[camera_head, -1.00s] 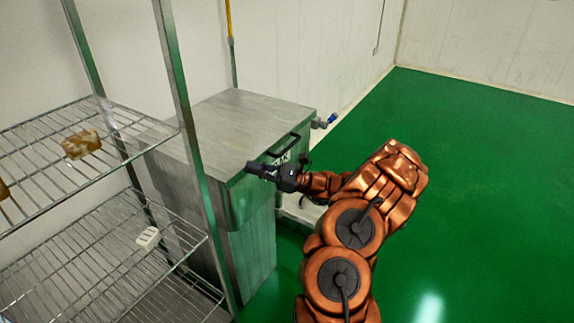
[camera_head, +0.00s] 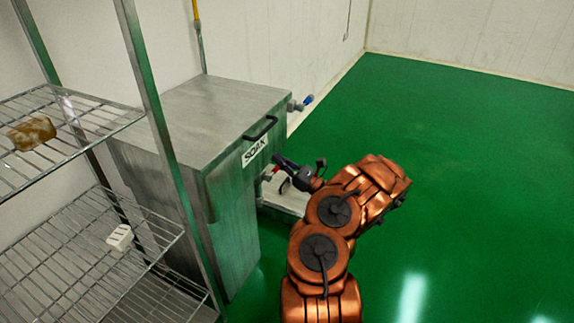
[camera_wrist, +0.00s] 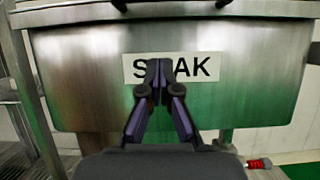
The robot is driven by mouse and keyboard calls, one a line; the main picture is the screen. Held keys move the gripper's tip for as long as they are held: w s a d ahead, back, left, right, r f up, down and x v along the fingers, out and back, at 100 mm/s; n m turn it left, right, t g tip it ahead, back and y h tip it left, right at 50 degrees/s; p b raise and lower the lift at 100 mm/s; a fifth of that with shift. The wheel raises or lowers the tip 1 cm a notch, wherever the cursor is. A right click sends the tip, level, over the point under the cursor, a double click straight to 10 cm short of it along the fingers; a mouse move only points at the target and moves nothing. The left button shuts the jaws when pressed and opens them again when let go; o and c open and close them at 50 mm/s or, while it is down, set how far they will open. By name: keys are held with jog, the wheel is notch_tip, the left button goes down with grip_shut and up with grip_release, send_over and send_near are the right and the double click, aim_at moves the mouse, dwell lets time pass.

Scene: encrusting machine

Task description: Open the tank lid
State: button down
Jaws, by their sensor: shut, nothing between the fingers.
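The steel tank (camera_head: 232,220) stands against the wall, and its flat lid (camera_head: 205,110) lies closed on top. A black bar handle (camera_head: 261,128) is on the lid's front edge, above a white "SOAK" label (camera_head: 256,151). In the wrist view the label (camera_wrist: 205,68) is straight ahead, and parts of the dark handle (camera_wrist: 170,4) show at the top edge. My gripper (camera_head: 278,159) is in front of the tank's front face, below the handle and apart from it. In the wrist view my gripper (camera_wrist: 159,65) is shut and empty, its fingertips covering the label's middle.
A wire shelf rack (camera_head: 75,240) stands close on the tank's left, holding a brown lump (camera_head: 32,133) and a white block (camera_head: 120,237). A blue-handled valve (camera_head: 307,100) sticks out at the tank's back right. Open green floor (camera_head: 450,160) lies to the right.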

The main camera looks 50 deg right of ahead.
jog(key=w+a+r, duration=0.1)
jog(key=w+r, duration=0.2)
jog(key=r, duration=0.3)
jog(key=shift+w, duration=0.25)
dwell(0.3)
